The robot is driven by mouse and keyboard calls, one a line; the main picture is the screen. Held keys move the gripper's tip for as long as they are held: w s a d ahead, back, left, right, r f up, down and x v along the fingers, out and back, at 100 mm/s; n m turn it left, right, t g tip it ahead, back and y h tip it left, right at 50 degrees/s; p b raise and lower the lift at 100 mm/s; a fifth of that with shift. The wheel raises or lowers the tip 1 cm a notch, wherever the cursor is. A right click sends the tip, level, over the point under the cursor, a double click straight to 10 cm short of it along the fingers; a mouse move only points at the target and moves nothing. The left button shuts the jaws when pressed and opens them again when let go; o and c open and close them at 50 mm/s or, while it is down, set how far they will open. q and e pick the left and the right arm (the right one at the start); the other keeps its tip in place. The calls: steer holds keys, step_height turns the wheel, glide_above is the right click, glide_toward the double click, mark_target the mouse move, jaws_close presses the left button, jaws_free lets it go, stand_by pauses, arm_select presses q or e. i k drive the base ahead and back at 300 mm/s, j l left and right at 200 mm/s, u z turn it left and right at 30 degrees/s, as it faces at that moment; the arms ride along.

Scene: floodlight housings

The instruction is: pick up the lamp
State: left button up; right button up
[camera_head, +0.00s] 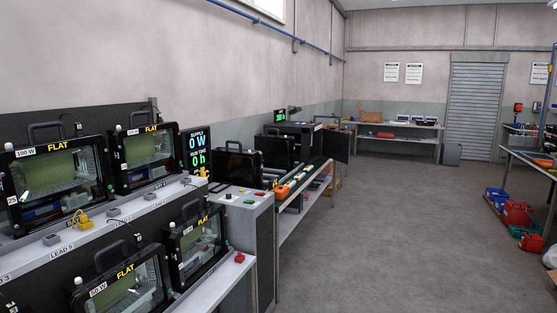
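Several black-framed floodlight lamps with top handles and yellow "FLAT" labels stand at the left. On the upper shelf are a lamp marked 100 W (58,176) and a smaller one (148,152) to its right. On the lower level are a lamp marked 50 W (128,288) and another lamp (197,246) to its right. The left and bottom edges of the picture cut off part of the group. A dark housing with a handle (240,165) sits farther back on the bench. The frame does not tell which lamp is meant. Neither of my grippers is in view.
A display reading 0 W (196,150) stands beside the upper lamps. A grey cabinet with buttons (240,205) and a long bench (303,205) extend beyond. Red and blue bins (515,213) lie at the right. The middle floor (400,230) is clear.

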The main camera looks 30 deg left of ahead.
mark_target(277, 151)
steer(key=i, duration=3.55)
steer(key=i+l+u, duration=0.1)
steer(key=i, duration=0.8)
steer(key=i+l, duration=0.1)
steer(key=i, duration=0.75)
steer(key=u, duration=0.05)
